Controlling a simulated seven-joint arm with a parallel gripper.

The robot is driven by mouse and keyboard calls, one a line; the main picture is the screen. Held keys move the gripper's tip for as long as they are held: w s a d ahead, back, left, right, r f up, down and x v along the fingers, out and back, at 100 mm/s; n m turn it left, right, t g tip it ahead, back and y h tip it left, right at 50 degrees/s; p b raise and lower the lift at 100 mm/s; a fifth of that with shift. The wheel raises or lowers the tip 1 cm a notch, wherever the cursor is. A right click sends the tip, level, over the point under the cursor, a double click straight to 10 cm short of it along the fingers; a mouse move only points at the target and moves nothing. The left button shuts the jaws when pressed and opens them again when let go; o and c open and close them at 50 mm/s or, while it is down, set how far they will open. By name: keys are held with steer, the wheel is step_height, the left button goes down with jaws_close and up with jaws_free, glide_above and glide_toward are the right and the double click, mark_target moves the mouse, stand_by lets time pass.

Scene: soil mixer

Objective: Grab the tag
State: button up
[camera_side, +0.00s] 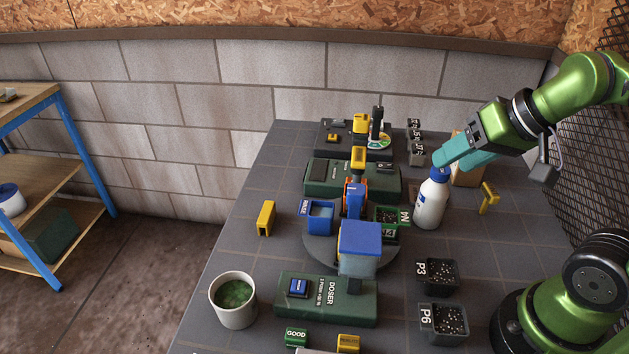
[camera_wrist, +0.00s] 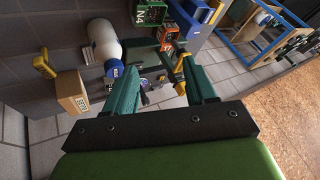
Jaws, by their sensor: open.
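Two small label blocks that could be the tag stand at the near edge in the side view: a green one marked GOOD (camera_side: 296,336) and a yellow one (camera_side: 347,342) whose lettering I cannot read surely. My gripper (camera_side: 456,162) is open, its teal fingers far from both blocks, at the right rear of the table. One fingertip overlaps the blue cap of a white bottle (camera_side: 431,204) in the side view; I cannot tell if they touch.
A cardboard box (camera_side: 468,172) and a yellow bracket-like piece (camera_side: 489,198) are near my gripper. Green machines, including the DOSER (camera_side: 330,302), fill the table's middle. Black pots P3 (camera_side: 437,277) and P6 (camera_side: 443,322) stand right; a white cup (camera_side: 233,300) stands at left.

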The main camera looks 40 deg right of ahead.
steer(key=w+d+f+m+g+h, duration=0.2)
steer(key=w+d+m+g, duration=0.1)
steer(key=d, duration=0.9)
steer(key=g, duration=0.4)
glide_above(492, 188)
steer(key=shift+n, duration=0.4)
steer(key=f, duration=1.1)
steer(key=shift+s+d+f, duration=0.15)
steer(key=shift+s+f, duration=0.15)
steer(key=shift+f, duration=0.1)
steer(key=shift+w+a+f, duration=0.1)
steer(key=shift+f, duration=1.3)
steer(key=shift+w+a+f, duration=0.1)
steer(key=shift+f, duration=1.25)
steer(key=c, duration=1)
steer(key=shift+r, duration=0.15)
